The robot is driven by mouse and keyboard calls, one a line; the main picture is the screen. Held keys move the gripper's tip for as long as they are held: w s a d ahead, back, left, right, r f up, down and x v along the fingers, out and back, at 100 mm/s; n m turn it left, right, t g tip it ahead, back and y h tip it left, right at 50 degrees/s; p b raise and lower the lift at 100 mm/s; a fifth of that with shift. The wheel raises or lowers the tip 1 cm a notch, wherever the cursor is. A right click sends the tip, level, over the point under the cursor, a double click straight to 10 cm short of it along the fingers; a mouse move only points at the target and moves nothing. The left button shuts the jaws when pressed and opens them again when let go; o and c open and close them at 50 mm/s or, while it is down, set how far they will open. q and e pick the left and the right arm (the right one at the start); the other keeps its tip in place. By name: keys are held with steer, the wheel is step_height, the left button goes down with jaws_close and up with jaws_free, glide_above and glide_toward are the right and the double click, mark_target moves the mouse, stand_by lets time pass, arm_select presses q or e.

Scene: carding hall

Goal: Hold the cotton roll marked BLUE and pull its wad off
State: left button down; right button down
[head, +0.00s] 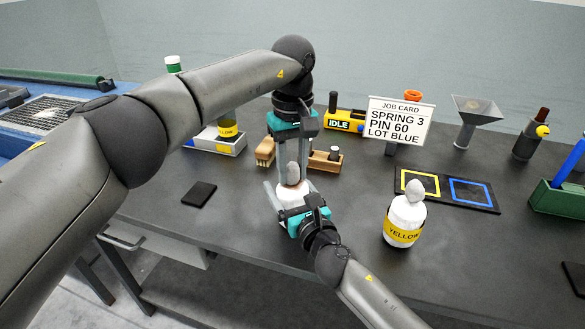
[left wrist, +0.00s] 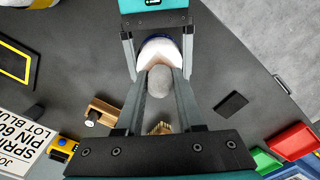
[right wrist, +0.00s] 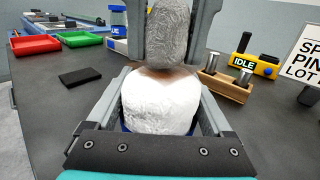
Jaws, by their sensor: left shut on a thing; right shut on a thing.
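A white cotton roll (head: 290,196) stands on the bench, and my right gripper (head: 291,190) is shut around its sides. In the right wrist view the roll (right wrist: 158,103) fills the space between the fingers, with a bit of blue band low down; the marking's text is hidden. A grey wad (head: 292,173) is at the roll's top. My left gripper (head: 292,180) comes from above and is shut on the wad; its fingers flank the wad (left wrist: 159,82) in the left wrist view. I cannot tell whether wad and roll are apart.
Another white roll (head: 407,216), marked YELLOW, stands to the right with its own wad on top. A black mat with yellow and blue squares (head: 448,203) lies behind it. A brush (head: 265,151), a wooden pin block (head: 324,163) and a job card (head: 400,122) are behind my grippers.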

mark_target(293, 164)
arm_select(q)
steer(key=shift+r, duration=0.2)
steer(key=shift+r, duration=0.9)
steer(key=shift+r, duration=2)
arm_select(e)
jaws_free()
